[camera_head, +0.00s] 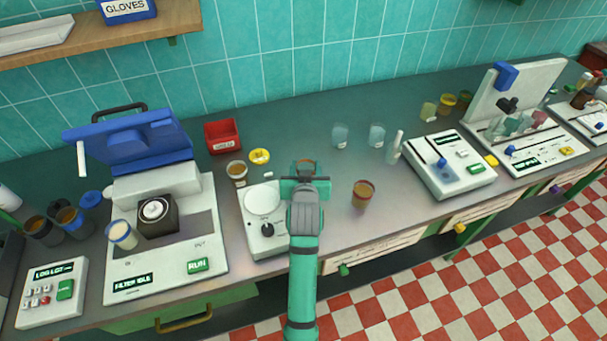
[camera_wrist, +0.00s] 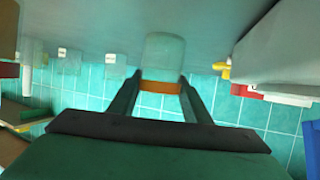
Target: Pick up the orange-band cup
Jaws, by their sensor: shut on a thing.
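The orange-band cup (camera_wrist: 165,55) is a pale translucent cup with an orange band, between the two fingers of my gripper (camera_wrist: 158,82) in the wrist view. The fingers press on its sides at the band. In the head view my gripper (camera_head: 305,180) is over the counter, right of the white dial device. The cup (camera_head: 305,165) shows just behind it, mostly hidden. I cannot tell whether its base touches the counter.
An amber-filled cup (camera_head: 363,194) stands right of my gripper. A white dial device (camera_head: 263,217) is close on the left. Two clear cups (camera_head: 340,136) stand behind to the right. A red bin (camera_head: 222,137) is at the back. The counter (camera_head: 400,215) front right is clear.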

